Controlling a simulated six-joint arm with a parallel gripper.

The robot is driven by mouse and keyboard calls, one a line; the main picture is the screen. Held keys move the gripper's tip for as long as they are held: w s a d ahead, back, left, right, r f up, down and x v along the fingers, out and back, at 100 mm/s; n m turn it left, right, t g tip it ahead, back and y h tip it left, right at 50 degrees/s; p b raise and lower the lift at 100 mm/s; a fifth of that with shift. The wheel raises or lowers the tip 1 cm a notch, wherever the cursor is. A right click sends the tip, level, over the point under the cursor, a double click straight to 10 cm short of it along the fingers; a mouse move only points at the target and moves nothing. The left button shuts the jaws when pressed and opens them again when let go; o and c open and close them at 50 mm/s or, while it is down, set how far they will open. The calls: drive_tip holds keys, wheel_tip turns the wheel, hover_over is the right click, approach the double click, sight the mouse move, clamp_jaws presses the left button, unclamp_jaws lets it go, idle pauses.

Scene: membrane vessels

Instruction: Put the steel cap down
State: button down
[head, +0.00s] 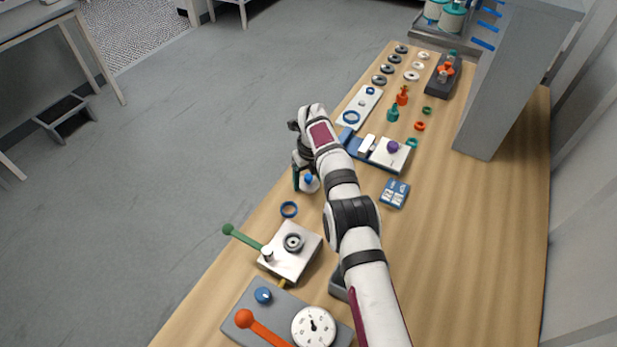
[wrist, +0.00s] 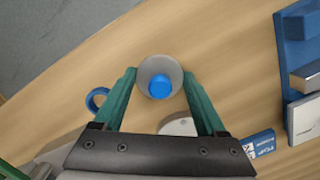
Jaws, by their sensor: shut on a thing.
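The steel cap (wrist: 157,68) is a grey round piece with a blue knob on top. In the wrist view it sits between the two green fingers of my gripper (wrist: 160,84), near their tips. My gripper (head: 304,181) is shut on it. In the head view the cap (head: 311,186) shows at the gripper's end, near the table's left edge, partly hidden by the fingers. I cannot tell whether its underside touches the wood.
A blue ring (head: 289,209) lies on the wooden table (head: 450,240) close by. A white fixture with a green lever (head: 290,250) stands nearer. A blue-based fixture (head: 389,154) and a blue labelled block (head: 395,193) stand to the right. The table's left edge is close.

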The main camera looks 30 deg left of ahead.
sight(311, 186)
unclamp_jaws()
wheel_tip(311, 186, up, 12)
drive_tip(key=d, duration=0.1)
drive_tip(key=s+d+r+n, duration=0.35)
drive_tip(key=d+r, duration=0.35)
drive_tip(key=d, duration=0.3)
drive_tip(key=s+d+r+n, duration=0.35)
drive_tip(key=d+r, duration=0.25)
drive_tip(key=d, duration=0.3)
drive_tip(key=s+d+r+n, duration=0.2)
drive_tip(key=s+d+n, duration=0.5)
drive_tip(key=s+d, duration=0.5)
drive_tip(key=s+d+f+n, duration=0.1)
drive_tip(key=s+f+n, duration=0.1)
drive_tip(key=s, duration=0.5)
drive_tip(key=s+d+f+n+g, duration=0.1)
drive_tip(key=s+d+f+n, duration=0.1)
drive_tip(key=s, duration=0.5)
drive_tip(key=shift+s+f+n+y, duration=0.3)
drive_tip(key=shift+f+n, duration=0.3)
drive_tip(key=shift+f, duration=0.25)
